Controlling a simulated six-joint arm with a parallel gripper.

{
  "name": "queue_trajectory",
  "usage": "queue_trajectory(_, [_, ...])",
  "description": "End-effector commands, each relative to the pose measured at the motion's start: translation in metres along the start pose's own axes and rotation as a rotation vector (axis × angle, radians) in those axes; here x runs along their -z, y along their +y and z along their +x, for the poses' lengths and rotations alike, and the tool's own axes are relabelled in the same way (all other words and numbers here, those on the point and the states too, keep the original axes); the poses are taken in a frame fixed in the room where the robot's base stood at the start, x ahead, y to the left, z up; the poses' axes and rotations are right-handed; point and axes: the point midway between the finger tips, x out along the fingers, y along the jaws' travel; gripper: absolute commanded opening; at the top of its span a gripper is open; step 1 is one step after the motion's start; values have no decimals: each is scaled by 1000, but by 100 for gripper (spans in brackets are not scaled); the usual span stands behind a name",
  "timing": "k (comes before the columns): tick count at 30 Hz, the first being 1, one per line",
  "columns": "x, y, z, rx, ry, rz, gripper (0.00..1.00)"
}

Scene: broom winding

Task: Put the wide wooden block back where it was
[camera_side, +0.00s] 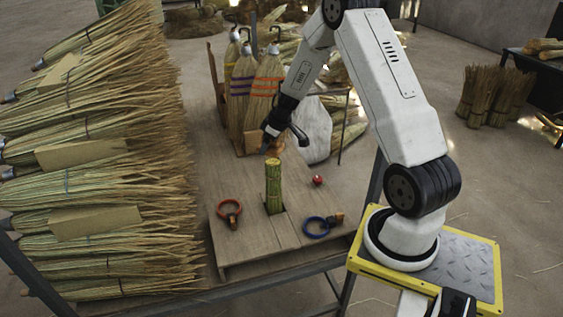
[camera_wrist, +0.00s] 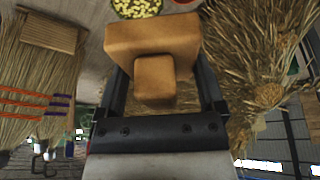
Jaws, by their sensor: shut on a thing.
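The wide wooden block (camera_wrist: 152,38) is tan-orange, with a smaller square knob (camera_wrist: 155,82) facing the wrist camera. My gripper (camera_wrist: 162,72) has a dark finger on each side of it and is shut on it. In the side view my gripper (camera_side: 272,143) is above the wooden work board (camera_side: 245,205), behind the upright green stalk bundle (camera_side: 273,180). A brown shape shows at the fingers there, partly hidden by the gripper. I cannot tell whether the block touches the board.
A red ring tool (camera_side: 230,212) and a blue ring tool (camera_side: 317,228) lie either side of the bundle. A small red ball (camera_side: 318,180) is to its right. Banded brooms (camera_side: 268,80) stand behind my gripper. A large straw pile (camera_side: 95,150) fills the left.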

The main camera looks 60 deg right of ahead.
Motion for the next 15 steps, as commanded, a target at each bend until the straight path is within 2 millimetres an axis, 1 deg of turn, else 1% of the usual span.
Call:
queue_trajectory(1, [-2,-7,4,9,-2,-15,41])
queue_trajectory(15, [-32,-70,36,82,-2,-192,41])
